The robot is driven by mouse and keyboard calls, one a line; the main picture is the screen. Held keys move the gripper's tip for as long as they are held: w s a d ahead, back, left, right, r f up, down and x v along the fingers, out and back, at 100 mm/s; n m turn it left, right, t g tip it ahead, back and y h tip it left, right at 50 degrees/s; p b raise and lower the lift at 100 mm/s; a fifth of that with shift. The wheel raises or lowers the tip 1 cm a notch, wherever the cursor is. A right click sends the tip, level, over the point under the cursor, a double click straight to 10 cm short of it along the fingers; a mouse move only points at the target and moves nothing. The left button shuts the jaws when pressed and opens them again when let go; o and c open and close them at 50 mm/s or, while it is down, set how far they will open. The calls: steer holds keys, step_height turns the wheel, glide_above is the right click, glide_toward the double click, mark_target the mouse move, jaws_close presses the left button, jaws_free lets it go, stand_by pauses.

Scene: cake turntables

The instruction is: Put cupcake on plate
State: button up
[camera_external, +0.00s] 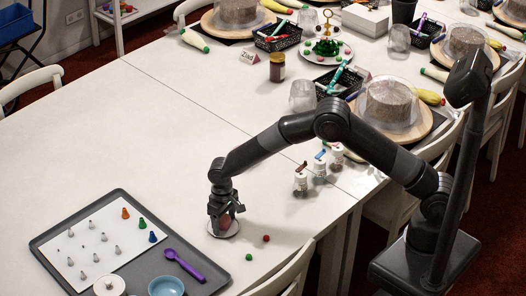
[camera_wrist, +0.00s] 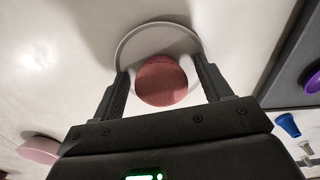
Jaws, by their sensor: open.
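A reddish-brown cupcake (camera_wrist: 162,82) is between the two fingers of my gripper (camera_wrist: 159,68) in the wrist view. It lies over a small round white plate (camera_wrist: 158,30) and appears to rest on it, towards the plate's near side. A small gap shows between the cupcake and each finger, so my gripper is open around it. In the external view my gripper (camera_external: 226,209) points down at the table, low over the plate (camera_external: 220,236). The cupcake is mostly hidden there by the fingers.
A grey tray (camera_external: 45,247) with piping tips, a purple spoon (camera_external: 184,265) and a blue bowl (camera_external: 167,286) lies to the left. Red (camera_external: 266,238) and green (camera_external: 249,257) balls sit near the plate. Small jars (camera_external: 300,183) stand to the right. The table's left middle is clear.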

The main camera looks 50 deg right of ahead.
mark_target(225, 217)
step_height(225, 217, up, 12)
steer(key=shift+r, duration=0.2)
stand_by(0.4)
steer(key=s+d+r+t, duration=0.1)
steer(key=s+d+r, duration=0.2)
steer(key=d+r, duration=0.45)
steer(key=s+d+r+m+t, duration=0.1)
steer(key=s+d+r, duration=0.3)
steer(key=d+r, duration=0.3)
steer(key=s+d+r+t, duration=0.1)
steer(key=s+d+r, duration=0.2)
steer(key=d+r, duration=0.4)
steer(key=s+d+t, duration=0.1)
steer(key=s+d, duration=0.6)
steer(key=s, duration=0.4)
steer(key=s+d+m+t, duration=0.1)
steer(key=s+d, duration=0.7)
steer(key=s, duration=0.3)
steer(key=shift+s+d+f+t, duration=0.2)
steer(key=shift+s+f+t, duration=0.05)
steer(key=shift+f+t, duration=0.1)
